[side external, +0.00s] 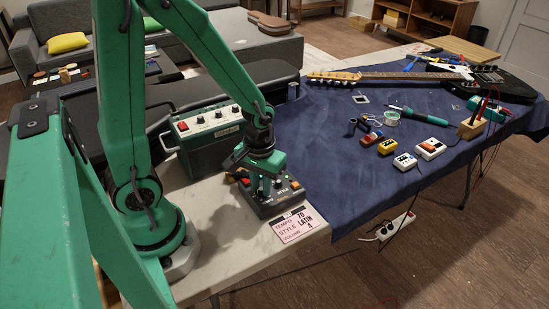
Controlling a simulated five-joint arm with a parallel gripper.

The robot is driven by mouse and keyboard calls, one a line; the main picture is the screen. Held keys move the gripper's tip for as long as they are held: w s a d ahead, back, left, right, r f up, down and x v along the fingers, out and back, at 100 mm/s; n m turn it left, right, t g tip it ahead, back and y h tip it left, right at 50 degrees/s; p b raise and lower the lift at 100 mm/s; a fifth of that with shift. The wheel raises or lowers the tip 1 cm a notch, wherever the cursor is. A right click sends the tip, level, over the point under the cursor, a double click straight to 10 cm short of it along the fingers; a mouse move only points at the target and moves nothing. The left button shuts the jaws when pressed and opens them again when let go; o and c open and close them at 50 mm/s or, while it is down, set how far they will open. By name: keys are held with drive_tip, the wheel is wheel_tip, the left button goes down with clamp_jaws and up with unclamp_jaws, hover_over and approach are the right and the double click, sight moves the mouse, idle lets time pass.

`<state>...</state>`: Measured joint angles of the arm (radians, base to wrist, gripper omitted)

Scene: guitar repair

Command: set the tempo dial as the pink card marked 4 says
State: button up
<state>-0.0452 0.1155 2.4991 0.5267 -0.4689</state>
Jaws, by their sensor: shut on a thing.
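The pink card (296,228) lies on the pale table top in front of a small dark control box (278,204). Its print reads TEMPO 70, STYLE LATIN, and VOLUME with what looks like a 4. The box has several knobs and small buttons on its top, red at the left and orange at the right. My gripper (259,190) points down over the middle of the box, shut on a knob there. The fingers cover that knob, so its pointer and setting are hidden, and I cannot tell for sure that it is the tempo dial.
A green amplifier (205,137) with several knobs stands close behind the box. A blue cloth (340,185) covers the table to the right, with pedals, a soldering iron and a guitar (400,76). Bare table shows left of the card, by the front edge.

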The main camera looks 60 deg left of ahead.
drive_tip(key=o, duration=0.4)
drive_tip(key=shift+o, duration=0.2)
drive_tip(key=m, duration=0.4)
drive_tip(key=shift+m, duration=2.4)
drive_tip(key=c, duration=0.4)
